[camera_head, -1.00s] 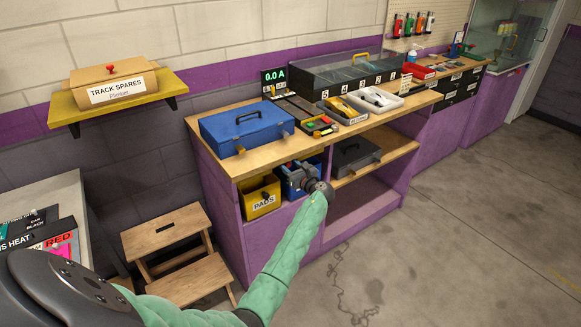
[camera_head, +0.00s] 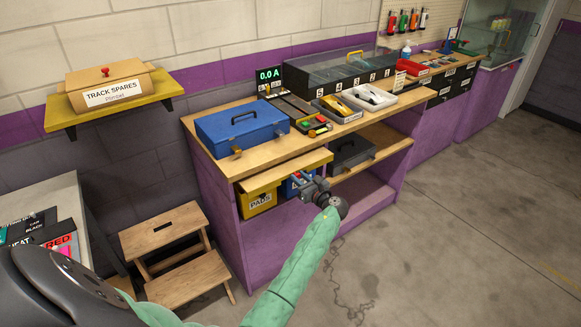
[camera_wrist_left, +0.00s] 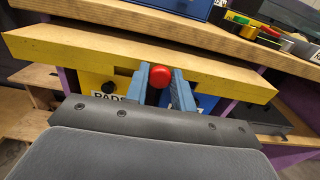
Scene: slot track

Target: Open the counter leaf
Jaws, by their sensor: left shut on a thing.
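The counter leaf (camera_head: 285,170) is a pale wooden board that sticks out from under the worktop (camera_head: 290,133), above the yellow PADS bin. In the left wrist view its front edge (camera_wrist_left: 70,58) runs across the picture. A red knob (camera_wrist_left: 161,77) sits at the middle of that edge. My left gripper (camera_head: 304,183) is at the leaf's front. In the left wrist view its blue fingers (camera_wrist_left: 160,90) are closed around the knob. My right gripper is not in view.
A yellow PADS bin (camera_head: 257,203) stands under the leaf. A blue case (camera_head: 240,130) sits on the worktop above. A wooden step stool (camera_head: 165,235) is at the left of the bench. The floor (camera_head: 450,220) in front is clear.

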